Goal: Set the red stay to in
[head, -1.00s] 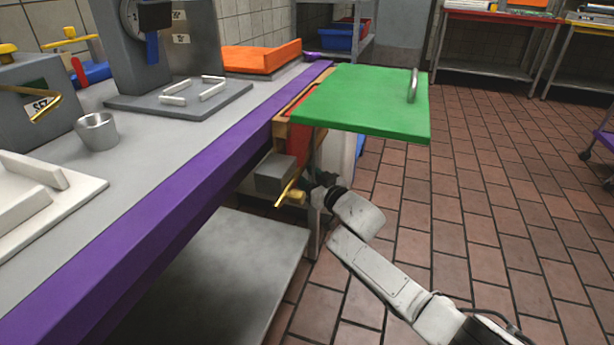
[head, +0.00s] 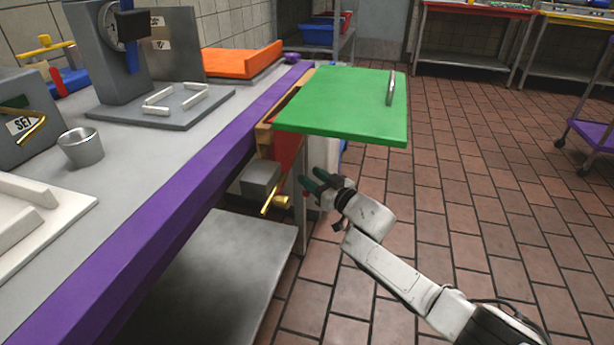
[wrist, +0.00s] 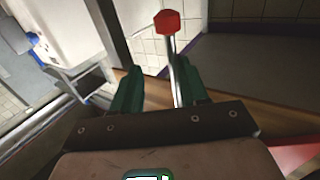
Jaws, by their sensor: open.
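A rod with a red knob (wrist: 167,22), which looks like the red stay, stands in the wrist view. Its shaft runs down between my fingers, close to the right finger; I cannot tell whether they touch. My gripper (wrist: 158,82) is open with dark green fingers. In the head view my gripper (head: 314,180) is below the raised green flap (head: 345,105), at the end of the counter. I cannot make out the red knob in the head view. A red panel (head: 289,150) shows under the flap.
A grey box (head: 261,178) with a gold lever (head: 276,204) sticks out left of my gripper. The purple-edged counter (head: 150,215) and a lower metal shelf (head: 220,260) are to the left. Open tiled floor (head: 480,220) lies to the right.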

